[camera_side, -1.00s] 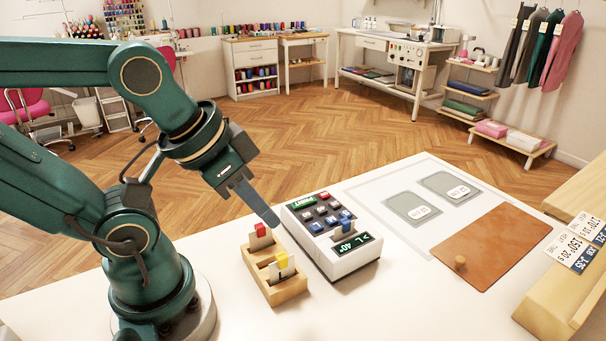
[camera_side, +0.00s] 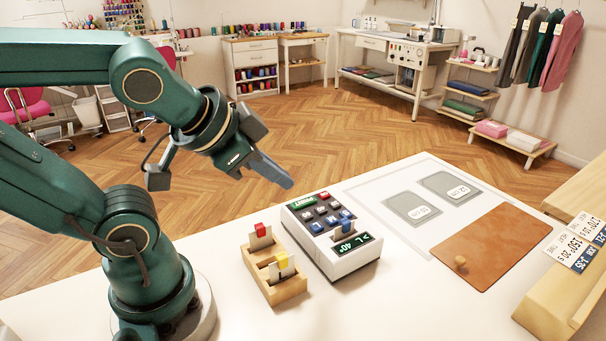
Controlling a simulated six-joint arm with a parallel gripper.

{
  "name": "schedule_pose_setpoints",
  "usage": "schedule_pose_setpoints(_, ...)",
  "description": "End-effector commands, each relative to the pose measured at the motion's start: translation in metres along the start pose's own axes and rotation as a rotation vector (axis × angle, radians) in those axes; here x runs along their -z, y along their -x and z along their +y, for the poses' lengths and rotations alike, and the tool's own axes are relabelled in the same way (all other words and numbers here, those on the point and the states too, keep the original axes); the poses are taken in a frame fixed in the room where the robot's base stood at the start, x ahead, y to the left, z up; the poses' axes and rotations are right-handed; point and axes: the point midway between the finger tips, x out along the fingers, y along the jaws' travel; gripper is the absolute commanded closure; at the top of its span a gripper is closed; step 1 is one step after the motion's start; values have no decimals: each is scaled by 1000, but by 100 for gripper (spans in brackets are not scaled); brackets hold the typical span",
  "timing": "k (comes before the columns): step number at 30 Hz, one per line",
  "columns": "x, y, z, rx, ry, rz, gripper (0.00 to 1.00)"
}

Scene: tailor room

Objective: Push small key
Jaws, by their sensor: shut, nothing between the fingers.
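A white label device (camera_side: 345,262) stands on the white table, with a green strip reading PRINT at its far end. Its top has several small keys (camera_side: 321,209), some grey, some blue and a red one. I cannot tell which is the small key; the lettering is too small to read. A dark display (camera_side: 351,245) near its front shows green text like "> L 40°".
A wooden holder (camera_side: 289,294) with a red-tabbed card (camera_side: 260,231) and a yellow-tabbed card (camera_side: 281,262) stands left of the device. To the right lie two grey pads (camera_side: 411,209) and a brown leather board (camera_side: 493,247) with a knob.

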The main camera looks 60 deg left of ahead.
Motion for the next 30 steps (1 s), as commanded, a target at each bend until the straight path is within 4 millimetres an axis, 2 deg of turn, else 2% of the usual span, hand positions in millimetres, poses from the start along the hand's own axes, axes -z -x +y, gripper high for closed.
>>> schedule_pose_setpoints(3, 32, -3, -29, 136, -191, 129, 100)
schedule_pose_setpoints(9, 86, 0, -58, 322, -554, 306, 100)
schedule_pose_setpoints(13, 117, 1, -61, 403, -813, 398, 100)
schedule_pose_setpoints(18, 146, -3, -52, 454, -1167, 490, 100)
schedule_pose_setpoints(24, 156, -21, -32, 421, -1597, 558, 100)
schedule_pose_setpoints(30, 137, -50, -16, 280, -2011, 571, 100)
